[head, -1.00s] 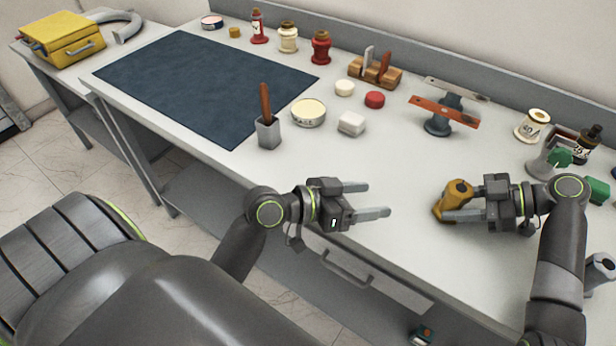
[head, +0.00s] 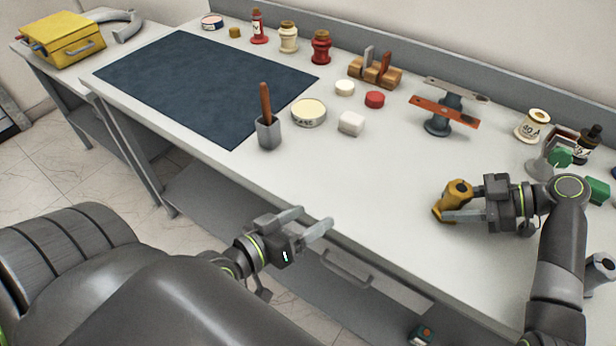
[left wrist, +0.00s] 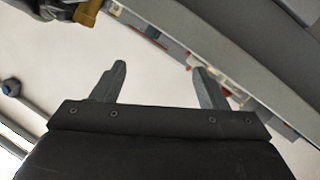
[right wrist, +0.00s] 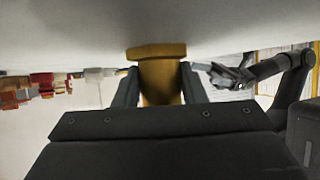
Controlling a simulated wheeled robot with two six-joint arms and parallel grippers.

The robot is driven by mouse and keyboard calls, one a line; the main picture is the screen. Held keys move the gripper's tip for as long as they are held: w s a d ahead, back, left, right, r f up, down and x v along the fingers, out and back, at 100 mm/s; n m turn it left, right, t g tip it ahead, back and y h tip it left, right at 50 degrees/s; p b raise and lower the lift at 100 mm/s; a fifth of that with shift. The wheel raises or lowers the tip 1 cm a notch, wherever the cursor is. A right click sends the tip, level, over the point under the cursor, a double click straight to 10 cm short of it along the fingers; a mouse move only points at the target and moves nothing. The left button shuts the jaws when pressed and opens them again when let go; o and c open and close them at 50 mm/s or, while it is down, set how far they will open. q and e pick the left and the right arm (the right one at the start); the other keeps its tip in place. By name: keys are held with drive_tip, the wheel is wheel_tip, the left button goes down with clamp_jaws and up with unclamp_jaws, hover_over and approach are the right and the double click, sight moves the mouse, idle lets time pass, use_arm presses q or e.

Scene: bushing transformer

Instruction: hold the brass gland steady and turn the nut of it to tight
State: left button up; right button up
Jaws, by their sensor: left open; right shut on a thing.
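The brass gland (head: 457,197) is a yellow-brown fitting with a wider flange, at the right front of the white bench in the head view. My right gripper (head: 462,205) is shut on it from the right. In the right wrist view the gland (right wrist: 160,78) stands between the two fingers, with its wide end beyond them. The nut cannot be told apart from the body. My left gripper (head: 305,221) is open and empty, near the bench's front edge and well left of the gland. In the left wrist view its fingers (left wrist: 158,82) are spread with nothing between them.
The white bench (head: 370,190) is clear between the grippers. Behind stand a white block (head: 351,123), a red lid (head: 375,99) and a stand with an orange bar (head: 445,112). A grey cup with a brown handle (head: 268,130) stands left. A drawer handle (head: 347,268) juts from the front.

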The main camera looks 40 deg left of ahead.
sight(460, 188)
drive_tip(key=shift+f, duration=0.2)
idle(0.4)
use_arm(q)
drive_tip(key=w+d+m+g+h, duration=0.1)
drive_tip(key=w+d+m+h, duration=0.1)
drive_tip(key=w+m, duration=0.1)
drive_tip(key=w+d+m+g+h, duration=0.2)
drive_tip(key=w+d+m, duration=0.1)
drive_tip(key=w, duration=0.1)
drive_tip(key=w+d+r+m+g+h, duration=0.1)
drive_tip(key=w+d+m+g+h, duration=0.1)
drive_tip(key=w+m+h, duration=0.1)
drive_tip(key=shift+w+d, duration=0.15)
drive_tip(key=shift+w, duration=0.1)
drive_tip(key=w+r+m+g, duration=0.1)
drive_tip(key=w+d+r+m+g+h, duration=0.1)
drive_tip(key=w+d+r+m+g, duration=0.1)
drive_tip(key=m, duration=0.1)
drive_tip(key=shift+w+h, duration=0.3)
wheel_tip(460, 188, up, 6)
drive_tip(key=w+m+g, duration=0.3)
drive_tip(key=m+g, duration=0.1)
drive_tip(key=m, duration=0.1)
drive_tip(key=x, duration=1.2)
drive_tip(key=shift+s+d, duration=0.2)
drive_tip(key=shift+d, duration=0.2)
